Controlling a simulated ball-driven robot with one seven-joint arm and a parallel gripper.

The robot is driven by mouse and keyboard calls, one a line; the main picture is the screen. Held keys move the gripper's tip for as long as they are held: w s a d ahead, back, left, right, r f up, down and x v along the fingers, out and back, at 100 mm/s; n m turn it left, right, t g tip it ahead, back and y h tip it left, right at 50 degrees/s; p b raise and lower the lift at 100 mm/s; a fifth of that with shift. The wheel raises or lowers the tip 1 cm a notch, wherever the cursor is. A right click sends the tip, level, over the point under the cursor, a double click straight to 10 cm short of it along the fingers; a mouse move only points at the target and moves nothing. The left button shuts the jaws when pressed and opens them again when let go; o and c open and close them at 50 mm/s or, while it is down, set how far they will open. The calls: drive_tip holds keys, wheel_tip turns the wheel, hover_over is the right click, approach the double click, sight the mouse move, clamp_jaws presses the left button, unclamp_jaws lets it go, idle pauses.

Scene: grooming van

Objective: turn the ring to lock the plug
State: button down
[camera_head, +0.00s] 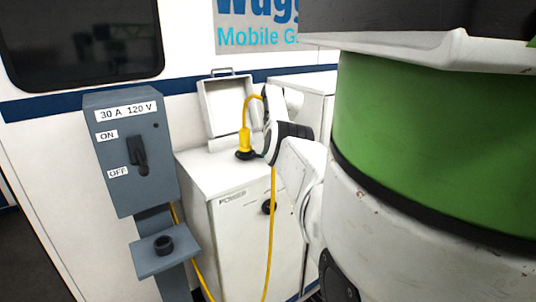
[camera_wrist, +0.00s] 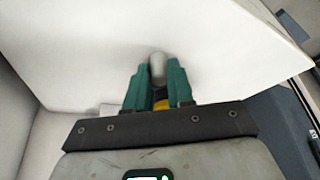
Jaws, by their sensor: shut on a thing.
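The yellow plug (camera_head: 245,138) stands upright over the white cabinet's top in the head view, with a dark ring (camera_head: 245,154) at its lower end. Its yellow cable arches up from it and passes behind my arm. My gripper (camera_head: 259,145) is beside the plug, its fingers mostly hidden in the head view. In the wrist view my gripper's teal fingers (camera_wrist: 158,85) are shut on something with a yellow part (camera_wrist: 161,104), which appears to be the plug. A rounded grey piece (camera_wrist: 157,68) shows between the fingertips. I cannot tell whether the ring is gripped or turned.
The white cabinet (camera_head: 235,240) has a round black fitting (camera_head: 268,207) on its front. An open-lidded box (camera_head: 226,108) stands behind. A grey power box (camera_head: 130,150) with a switch is at left, above a bracket (camera_head: 165,250). The yellow cable (camera_head: 270,240) hangs down the cabinet's front.

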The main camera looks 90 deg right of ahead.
drive_tip(key=shift+d+r, duration=0.1)
idle(0.3)
drive_tip(key=c, duration=1)
unclamp_jaws()
drive_tip(key=b+v, duration=0.1)
drive_tip(key=v, duration=0.9)
drive_tip(key=shift+s+r, duration=0.2)
drive_tip(key=shift+r, duration=0.05)
